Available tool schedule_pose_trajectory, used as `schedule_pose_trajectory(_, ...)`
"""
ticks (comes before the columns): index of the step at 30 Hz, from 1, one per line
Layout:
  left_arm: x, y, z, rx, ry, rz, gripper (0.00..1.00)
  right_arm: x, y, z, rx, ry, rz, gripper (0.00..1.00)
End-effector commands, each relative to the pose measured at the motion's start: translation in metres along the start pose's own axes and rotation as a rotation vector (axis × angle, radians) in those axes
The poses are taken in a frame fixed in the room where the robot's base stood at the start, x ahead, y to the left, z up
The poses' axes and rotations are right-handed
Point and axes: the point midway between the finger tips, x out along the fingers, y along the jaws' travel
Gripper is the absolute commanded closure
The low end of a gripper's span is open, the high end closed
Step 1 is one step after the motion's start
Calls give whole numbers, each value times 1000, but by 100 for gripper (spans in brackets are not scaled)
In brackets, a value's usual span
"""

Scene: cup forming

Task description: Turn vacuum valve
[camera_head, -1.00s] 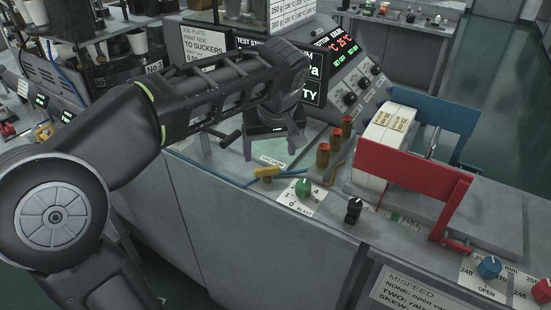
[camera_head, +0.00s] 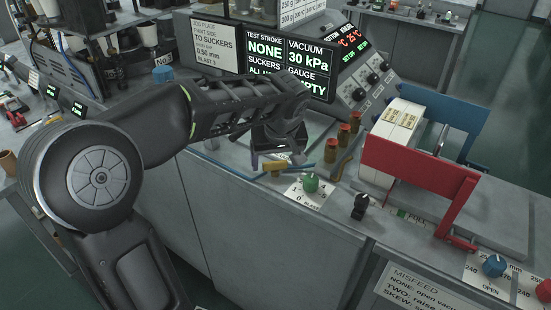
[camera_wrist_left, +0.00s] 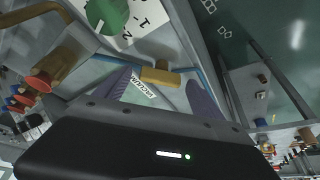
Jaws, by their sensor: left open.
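The vacuum valve has a yellow handle (camera_head: 274,165) on a thin blue pipe at the bench's front edge. In the wrist view the yellow handle (camera_wrist_left: 160,76) lies across the gap between my fingertips, with a white "VACUUM" label (camera_wrist_left: 143,89) beside it. My left gripper (camera_head: 277,160) is open and points down right over the valve, its purple fingers apart. I cannot tell whether they touch the handle. The screen (camera_head: 306,66) reads vacuum 30 kPa and test stroke NONE; my arm partly covers its lower lines. My right gripper is not in view.
A green blast knob (camera_head: 311,182) on a white dial plate sits close right of the valve. Several red-capped brass fittings (camera_head: 331,150) stand behind it. A black knob (camera_head: 360,206) and a red frame (camera_head: 420,175) lie further right.

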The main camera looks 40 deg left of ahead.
Motion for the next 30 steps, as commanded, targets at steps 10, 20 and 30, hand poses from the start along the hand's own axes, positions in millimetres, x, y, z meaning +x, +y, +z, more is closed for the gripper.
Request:
schedule_pose_trajectory(10,0,0,0,0,0,0,32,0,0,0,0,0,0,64)
schedule_pose_trajectory(20,0,0,0,0,0,1,59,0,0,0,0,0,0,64)
schedule_pose_trajectory(30,0,0,0,0,0,1,84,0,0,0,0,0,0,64)
